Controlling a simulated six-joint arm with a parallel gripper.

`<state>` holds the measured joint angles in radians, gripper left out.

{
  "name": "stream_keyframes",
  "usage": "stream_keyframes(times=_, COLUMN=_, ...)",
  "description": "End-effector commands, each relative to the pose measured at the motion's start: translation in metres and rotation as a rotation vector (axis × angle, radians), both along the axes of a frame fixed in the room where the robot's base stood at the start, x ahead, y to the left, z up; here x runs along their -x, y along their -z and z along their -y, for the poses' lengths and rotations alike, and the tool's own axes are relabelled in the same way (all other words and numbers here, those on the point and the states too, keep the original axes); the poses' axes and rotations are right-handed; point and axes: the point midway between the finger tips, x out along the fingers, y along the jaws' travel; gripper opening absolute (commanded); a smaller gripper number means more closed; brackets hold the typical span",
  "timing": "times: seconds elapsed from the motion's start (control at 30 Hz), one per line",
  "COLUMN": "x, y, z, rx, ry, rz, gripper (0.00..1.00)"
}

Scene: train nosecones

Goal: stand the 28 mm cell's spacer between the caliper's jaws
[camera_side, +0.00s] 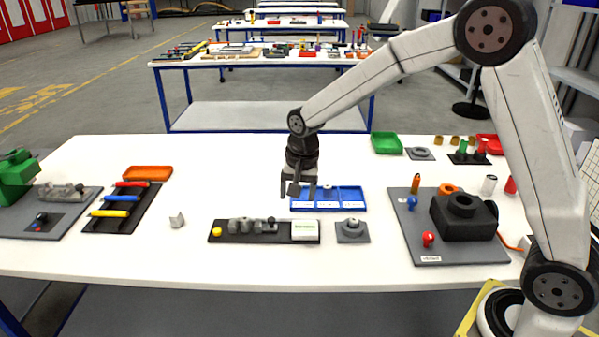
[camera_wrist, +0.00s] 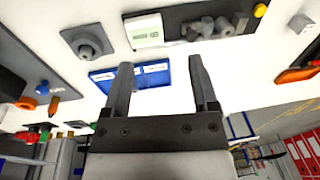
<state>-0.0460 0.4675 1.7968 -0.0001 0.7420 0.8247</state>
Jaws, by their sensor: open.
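My gripper (camera_side: 298,190) is open and empty, pointing down above the table near the left end of the blue tray. Its two fingers (camera_wrist: 160,66) stand wide apart in the wrist view. The blue three-cell tray (camera_side: 328,208) has white labels too small to read; in the wrist view it (camera_wrist: 103,75) is partly hidden by a finger. I cannot make out which cell is the 28 mm one, nor a spacer clearly in it. The caliper (camera_side: 305,231) lies on a black board with grey jaws and a white display; it also shows in the wrist view (camera_wrist: 145,30).
A grey plate with a round part (camera_side: 352,230) sits right of the caliper. A small pale block (camera_side: 177,220) stands to the left. A grey board with a black block (camera_side: 465,218) is at right. An orange tray (camera_side: 148,173) lies back left. The table's front strip is clear.

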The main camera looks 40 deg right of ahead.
Motion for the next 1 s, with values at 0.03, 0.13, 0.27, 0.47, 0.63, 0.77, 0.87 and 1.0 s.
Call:
stream_keyframes(times=0.03, x=0.013, y=-0.001, z=0.002, rx=0.007, ry=-0.047, rz=0.007, gripper=0.75)
stream_keyframes(times=0.13, x=0.038, y=0.000, z=0.006, rx=0.023, ry=-0.156, rz=0.020, gripper=0.75)
stream_keyframes(times=0.27, x=0.071, y=0.003, z=0.011, rx=0.047, ry=-0.296, rz=0.040, gripper=0.75)
stream_keyframes(times=0.47, x=0.126, y=0.010, z=0.017, rx=0.090, ry=-0.510, rz=0.066, gripper=0.75)
stream_keyframes(times=0.63, x=0.166, y=0.018, z=0.020, rx=0.123, ry=-0.661, rz=0.084, gripper=0.75)
stream_keyframes(times=0.77, x=0.184, y=0.022, z=0.021, rx=0.140, ry=-0.732, rz=0.092, gripper=0.75)
stream_keyframes(times=0.87, x=0.191, y=0.023, z=0.022, rx=0.147, ry=-0.759, rz=0.094, gripper=0.75)
stream_keyframes(times=1.0, x=0.193, y=0.024, z=0.022, rx=0.149, ry=-0.768, rz=0.095, gripper=0.75)
